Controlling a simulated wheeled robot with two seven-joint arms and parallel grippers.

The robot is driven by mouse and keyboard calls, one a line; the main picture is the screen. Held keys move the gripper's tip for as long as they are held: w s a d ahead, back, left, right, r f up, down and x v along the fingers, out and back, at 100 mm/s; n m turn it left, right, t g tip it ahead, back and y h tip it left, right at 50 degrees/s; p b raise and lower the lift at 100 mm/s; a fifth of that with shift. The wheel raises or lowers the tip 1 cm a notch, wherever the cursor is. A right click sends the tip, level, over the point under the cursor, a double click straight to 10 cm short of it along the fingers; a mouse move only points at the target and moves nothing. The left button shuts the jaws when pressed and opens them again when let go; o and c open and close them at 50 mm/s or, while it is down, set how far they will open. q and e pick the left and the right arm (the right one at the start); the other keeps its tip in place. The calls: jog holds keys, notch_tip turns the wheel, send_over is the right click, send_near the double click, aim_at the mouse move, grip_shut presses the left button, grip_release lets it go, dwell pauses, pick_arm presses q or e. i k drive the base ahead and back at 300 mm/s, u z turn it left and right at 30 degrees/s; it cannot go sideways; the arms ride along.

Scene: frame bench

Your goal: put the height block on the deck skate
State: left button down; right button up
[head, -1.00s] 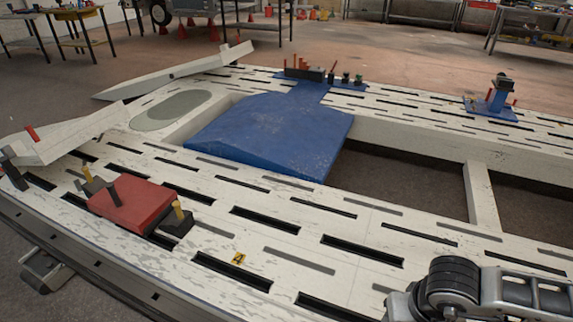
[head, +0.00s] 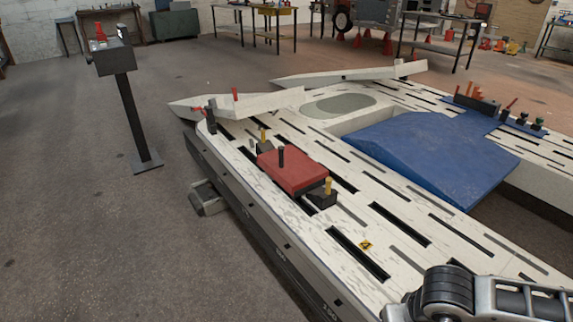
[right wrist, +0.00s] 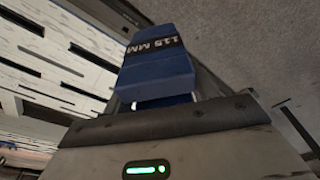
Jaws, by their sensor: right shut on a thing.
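The height block (right wrist: 157,70) is blue with a black band marked "115 MM" and shows in the right wrist view. My right gripper (right wrist: 166,101) is shut on it; its fingertips are mostly hidden behind the gripper body. A low red plate with a black upright post, apparently the deck skate (head: 296,172), lies on the slotted white deck in the head view. Black blocks with yellow pins sit at two of its sides. My right arm enters the head view at lower right, but its gripper and the block are out of that view. My left gripper is not in view.
The white frame bench deck (head: 395,205) spans the right. A blue sloped plate (head: 425,150) lies across its opening. Two white ramps (head: 235,104) stick out at its far left end. A grey pedestal (head: 130,115) stands on open floor at left. Tables stand behind.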

aim_at(298, 160)
jog(key=u, duration=1)
jog(key=i, duration=1.15)
jog(key=u, duration=0.7)
jog(key=i, duration=1.5)
jog(key=z, duration=1.5)
jog(key=i, duration=0.7)
jog(key=z, duration=0.55)
jog(key=i, duration=0.45)
jog(key=z, duration=0.05)
